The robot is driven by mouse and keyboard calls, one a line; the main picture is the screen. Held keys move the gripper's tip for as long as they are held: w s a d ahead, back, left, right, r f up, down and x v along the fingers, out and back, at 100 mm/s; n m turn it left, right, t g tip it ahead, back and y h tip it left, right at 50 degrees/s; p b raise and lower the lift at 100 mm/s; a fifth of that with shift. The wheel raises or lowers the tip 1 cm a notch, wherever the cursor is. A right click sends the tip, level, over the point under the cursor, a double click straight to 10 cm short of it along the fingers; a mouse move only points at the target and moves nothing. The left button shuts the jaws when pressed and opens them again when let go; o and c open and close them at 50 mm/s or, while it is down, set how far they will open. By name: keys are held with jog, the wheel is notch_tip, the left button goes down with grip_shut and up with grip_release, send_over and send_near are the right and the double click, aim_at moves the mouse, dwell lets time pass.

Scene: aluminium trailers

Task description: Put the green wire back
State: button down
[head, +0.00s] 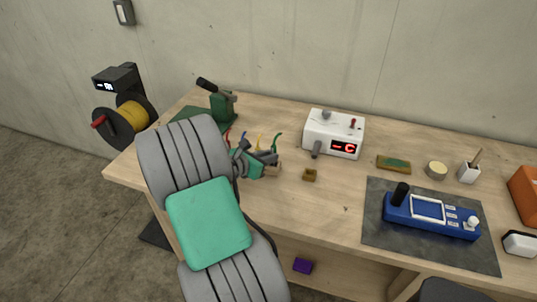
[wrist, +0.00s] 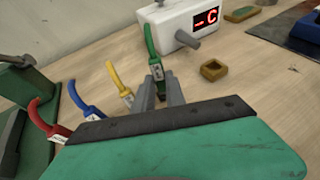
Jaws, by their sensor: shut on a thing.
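The green wire (wrist: 149,42) stands upright in the wrist view, with a white tag and a dark end low down. My gripper (wrist: 166,92) is shut on the green wire near its lower end. In the head view, the green wire (head: 278,142) rises beside my gripper (head: 268,158). A wooden block (head: 274,169) shows partly behind my gripper. The wrist view hides the base below the green wire, so I cannot tell whether its end is seated. The yellow wire (wrist: 115,78), blue wire (wrist: 76,94) and red wire (wrist: 36,112) stand in a row to its left.
A white box with a red display (head: 333,134) stands behind on the bench. A small wooden socket piece (head: 310,175) lies right of my gripper. A green press (head: 222,106) stands at the left. A blue tester (head: 432,216) lies on a dark mat (head: 384,240).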

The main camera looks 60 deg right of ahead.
jog(key=c, duration=1.4)
grip_release()
jog(key=shift+r, duration=0.25)
jog(key=r+v, duration=0.1)
jog(key=v, duration=1.1)
jog(key=w+a+f+m+t+y, duration=0.2)
jog(key=w+a+m+t+y, duration=0.15)
jog(key=a, duration=0.25)
jog(key=w+a+f+m+t+y, duration=0.2)
jog(key=w+a+m, duration=0.2)
jog(key=a, duration=0.3)
jog(key=a+r+m+y, duration=0.1)
jog(key=a+m+y, duration=0.1)
jog(key=a, duration=0.6)
jog(key=s+a+m+t+y, duration=0.1)
jog(key=a+m+y, duration=0.2)
jog(key=a, duration=0.4)
jog(key=s+a+r+m+y, duration=0.1)
jog(key=a+m+y, duration=0.1)
jog(key=a, duration=0.6)
jog(key=shift+s+a+r+m+y, duration=0.15)
jog(key=shift+a+r+m+y, duration=0.15)
jog(key=shift+r+m+y, duration=0.05)
